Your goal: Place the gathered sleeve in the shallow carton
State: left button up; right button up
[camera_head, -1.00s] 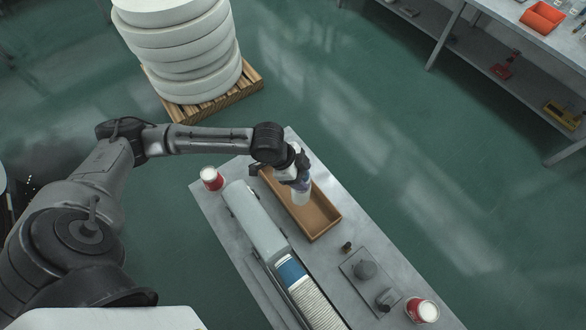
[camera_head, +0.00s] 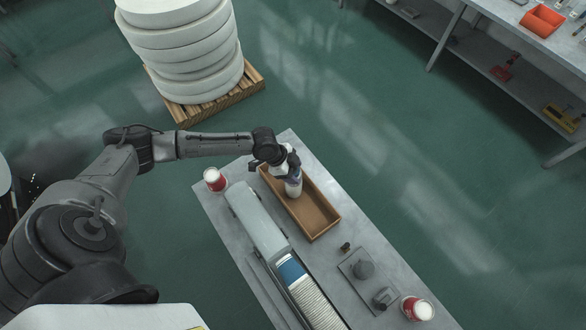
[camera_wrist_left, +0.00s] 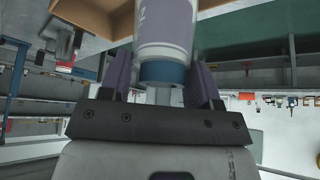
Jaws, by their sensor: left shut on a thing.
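My left gripper (camera_head: 289,172) is shut on the gathered sleeve, a pale cylinder (camera_head: 293,188). The sleeve is over the far left part of the shallow carton (camera_head: 319,215), a long brown open tray on the grey bench. I cannot tell whether the sleeve's lower end touches the carton's floor. In the left wrist view, the sleeve (camera_wrist_left: 165,28) stands between the two fingers, with a blue band at its near end, and the carton (camera_wrist_left: 90,14) shows behind it. My right gripper is not in view.
A long white machine (camera_head: 257,222) with a row of stacked cups (camera_head: 316,305) runs beside the carton. Red-and-white tubs stand at the bench's left (camera_head: 215,180) and near right (camera_head: 417,309). A plate with grey fittings (camera_head: 365,270) lies right of the carton.

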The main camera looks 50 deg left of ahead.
pick_arm(q)
jog(key=shift+f, duration=0.2)
jog(key=o, duration=1.5)
